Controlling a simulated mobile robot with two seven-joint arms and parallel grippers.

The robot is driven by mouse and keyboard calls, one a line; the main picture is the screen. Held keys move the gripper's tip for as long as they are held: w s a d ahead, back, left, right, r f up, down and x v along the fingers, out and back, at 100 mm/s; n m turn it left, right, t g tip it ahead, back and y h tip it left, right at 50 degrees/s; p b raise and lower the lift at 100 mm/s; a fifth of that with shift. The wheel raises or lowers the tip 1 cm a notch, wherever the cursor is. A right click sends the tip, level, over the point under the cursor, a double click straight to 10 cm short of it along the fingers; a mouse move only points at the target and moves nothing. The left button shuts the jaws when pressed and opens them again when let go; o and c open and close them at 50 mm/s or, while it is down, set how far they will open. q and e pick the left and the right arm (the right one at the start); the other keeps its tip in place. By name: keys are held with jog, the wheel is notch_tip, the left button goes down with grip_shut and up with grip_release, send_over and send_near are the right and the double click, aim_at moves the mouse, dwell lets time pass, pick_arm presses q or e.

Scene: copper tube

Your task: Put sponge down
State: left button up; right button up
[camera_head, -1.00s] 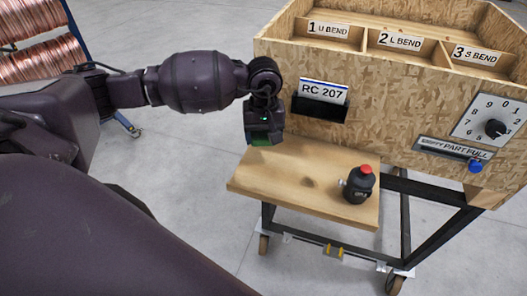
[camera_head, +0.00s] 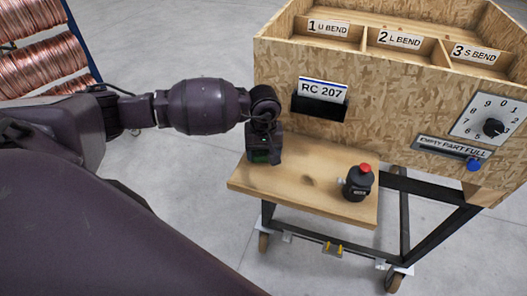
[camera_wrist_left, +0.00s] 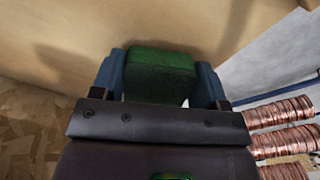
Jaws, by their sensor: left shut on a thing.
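A green sponge (camera_wrist_left: 160,75) is held between the two blue fingers of my left gripper (camera_wrist_left: 160,85), as the left wrist view shows. In the head view my left gripper (camera_head: 262,158) points down over the left part of the wooden shelf (camera_head: 300,190). The sponge is mostly hidden there by the gripper. The shelf also fills the upper part of the left wrist view (camera_wrist_left: 60,50). I cannot tell whether the sponge touches the shelf. My right gripper is not in view.
The chipboard box (camera_head: 390,120) rises behind the shelf, with a black card holder (camera_head: 319,108). Copper tubes (camera_head: 45,55) sit on a rack at the far left. The shelf's middle is clear.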

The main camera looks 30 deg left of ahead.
aim_at(264, 151)
pick_arm(q)
jog(key=shift+f, duration=0.2)
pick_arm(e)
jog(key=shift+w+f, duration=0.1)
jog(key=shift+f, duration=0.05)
pick_arm(q)
jog(key=o, duration=0.9)
jog(key=shift+r, duration=0.1)
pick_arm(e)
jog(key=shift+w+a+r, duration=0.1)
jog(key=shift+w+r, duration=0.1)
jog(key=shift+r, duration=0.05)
pick_arm(q)
jog(key=shift+o, duration=0.2)
jog(key=shift+r, duration=0.2)
notch_tip(264, 151, up, 12)
jog(key=b, duration=0.1)
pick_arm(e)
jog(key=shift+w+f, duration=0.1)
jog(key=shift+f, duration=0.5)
